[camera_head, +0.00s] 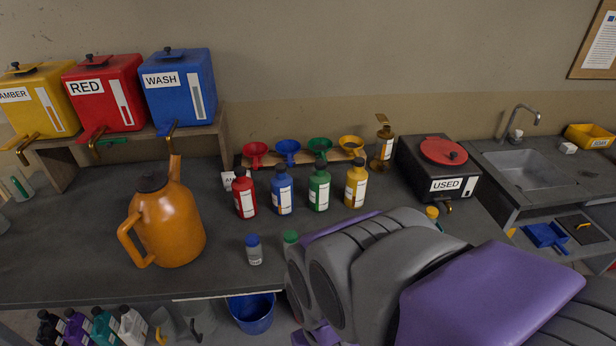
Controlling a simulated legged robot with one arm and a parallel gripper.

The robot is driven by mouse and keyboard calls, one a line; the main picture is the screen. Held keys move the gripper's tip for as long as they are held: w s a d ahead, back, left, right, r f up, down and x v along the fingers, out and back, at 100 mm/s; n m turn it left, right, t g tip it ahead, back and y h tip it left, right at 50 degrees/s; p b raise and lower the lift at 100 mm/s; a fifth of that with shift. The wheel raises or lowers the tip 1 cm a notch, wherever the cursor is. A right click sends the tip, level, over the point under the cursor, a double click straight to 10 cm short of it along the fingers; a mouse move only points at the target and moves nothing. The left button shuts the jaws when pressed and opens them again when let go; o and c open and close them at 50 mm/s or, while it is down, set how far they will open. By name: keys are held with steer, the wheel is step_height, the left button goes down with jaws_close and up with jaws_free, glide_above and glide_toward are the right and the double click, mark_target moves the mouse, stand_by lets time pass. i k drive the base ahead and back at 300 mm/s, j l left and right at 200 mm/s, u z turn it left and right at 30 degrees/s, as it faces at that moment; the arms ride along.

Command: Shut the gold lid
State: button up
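A small gold-brown container (384,150) stands upright at the back of the bench, between the yellow funnel and the black USED tank. Its gold lid (382,119) is raised above its neck and looks open. The container has a pale label on its front. The container and lid are in plain view, with nothing in front of them. My grey and purple arm fills the lower right of the head view, in front of the bench. My gripper's fingers cannot be made out in this view.
Red, blue, green and yellow bottles (355,183) stand before a rack of coloured funnels (288,150). The USED tank (438,168) is close right of the container. A large orange jug (170,222) stands left. Small capped vials (254,250) stand near the front. A sink (525,170) lies right.

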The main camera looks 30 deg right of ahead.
mark_target(382, 118)
steer(key=z, duration=1.25)
